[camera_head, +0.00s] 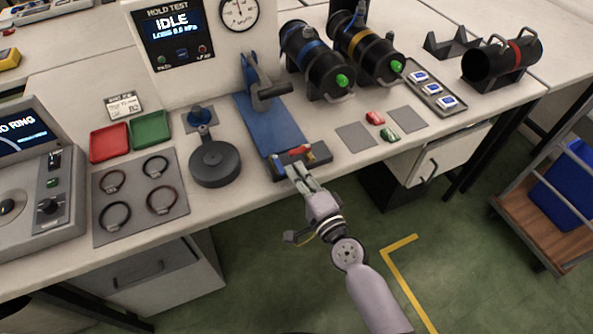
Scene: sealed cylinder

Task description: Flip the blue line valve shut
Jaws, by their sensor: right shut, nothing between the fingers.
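A small valve with a brass-coloured body and a red-orange lever (299,151) sits on a dark block (318,160) at the front end of a blue plate (268,130). The lever appears to lie along the block, pointing left. My right gripper (293,170) is at the table's front edge, just in front of the block. Its fingers are shut and empty, pointing toward the block. I cannot tell whether the fingertips touch it. My left gripper is not in view.
A grey clamp (262,90) stands on the blue plate. A round dark pad (215,163) is to its left. Black cylinders with blue (318,60) and yellow (366,48) bands lie behind. Red and green clips (388,134) and grey squares (356,137) are to the right.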

